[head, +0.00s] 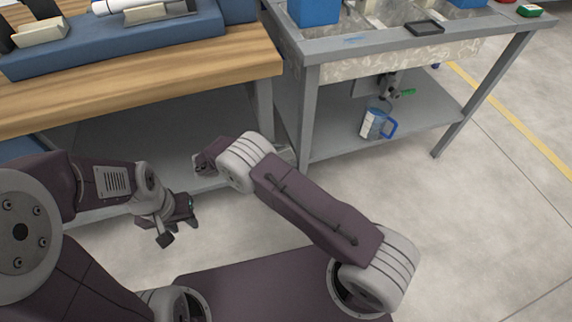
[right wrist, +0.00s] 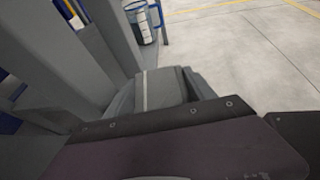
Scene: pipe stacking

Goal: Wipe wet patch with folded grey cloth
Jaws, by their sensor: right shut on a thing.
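The folded grey cloth (right wrist: 162,88), with a pale stripe, is between the fingers of my right gripper (right wrist: 168,97) in the right wrist view. My right gripper is shut on it. In the head view my right arm bends in front of the lower shelf, and its gripper is largely hidden behind the wrist. A small grey edge shows behind that wrist, too little to name. My left gripper (head: 179,221) hangs empty over the floor with its fingers apart. I cannot make out a wet patch in either view.
A wooden workbench (head: 190,75) bears a blue fixture at upper left. A grey sink bench (head: 330,50) stands to the right, with a blue-handled jug (head: 374,124) on its lower shelf (head: 425,98). A tap hangs above the jug. Open floor lies at right.

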